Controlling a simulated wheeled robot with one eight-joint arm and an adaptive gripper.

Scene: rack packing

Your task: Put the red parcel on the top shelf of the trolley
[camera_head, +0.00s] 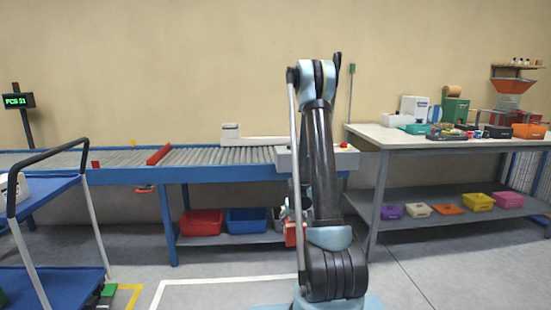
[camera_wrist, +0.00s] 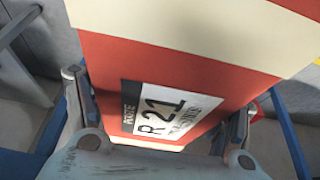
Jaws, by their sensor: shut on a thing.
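The red parcel (camera_wrist: 190,65) fills much of the wrist view, with cream bands and a white label reading R 21. My gripper (camera_wrist: 158,105) is shut on it, one finger at each side. The trolley (camera_head: 60,152) stands at the far left, cut by the frame edge. Its blue top shelf (camera_head: 48,188) carries a white item (camera_head: 14,188) at the left; the visible right part is bare.
A roller conveyor (camera_head: 200,157) with a red bar (camera_head: 159,155) runs along the wall. Red (camera_head: 200,223) and blue (camera_head: 246,220) bins sit beneath it. A loaded workbench (camera_head: 385,136) stands right. The floor between trolley and arm is clear.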

